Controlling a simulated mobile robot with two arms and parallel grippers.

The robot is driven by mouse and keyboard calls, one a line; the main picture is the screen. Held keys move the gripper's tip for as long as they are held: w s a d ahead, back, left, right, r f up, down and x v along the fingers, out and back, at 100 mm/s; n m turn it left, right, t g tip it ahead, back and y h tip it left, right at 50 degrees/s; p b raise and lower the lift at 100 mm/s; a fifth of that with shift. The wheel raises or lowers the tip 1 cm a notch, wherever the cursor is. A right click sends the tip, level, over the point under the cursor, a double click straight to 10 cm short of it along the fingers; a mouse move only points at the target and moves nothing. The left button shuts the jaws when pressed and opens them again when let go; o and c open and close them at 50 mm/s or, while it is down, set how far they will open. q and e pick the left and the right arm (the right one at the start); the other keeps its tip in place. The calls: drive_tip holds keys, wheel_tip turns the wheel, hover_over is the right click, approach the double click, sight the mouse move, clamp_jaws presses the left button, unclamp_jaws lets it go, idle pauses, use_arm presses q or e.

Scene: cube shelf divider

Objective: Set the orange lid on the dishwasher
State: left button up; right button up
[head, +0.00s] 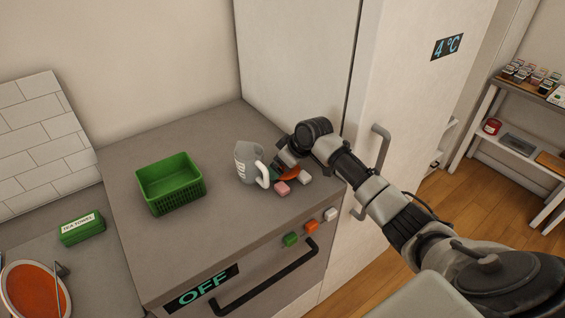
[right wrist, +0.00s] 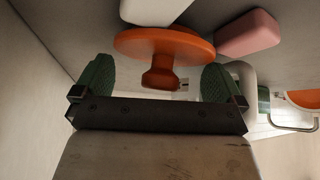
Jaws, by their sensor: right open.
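In the right wrist view the lid (right wrist: 160,45) is a flat disc with a knob pointing toward the camera. My right gripper (right wrist: 160,78) is open, with one green fingertip on each side of the knob; I see gaps between the fingers and the knob. The dishwasher front has an OFF display and a dark handle. My left gripper is out of view.
A green basket (head: 172,196) stands further left. The tall fridge (head: 392,90) rises at right. The dishwasher top is clear between basket and mug.

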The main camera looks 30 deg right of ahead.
drive_tip(key=b+v, duration=0.2)
drive_tip(key=v, duration=1)
drive_tip(key=shift+b, duration=0.3)
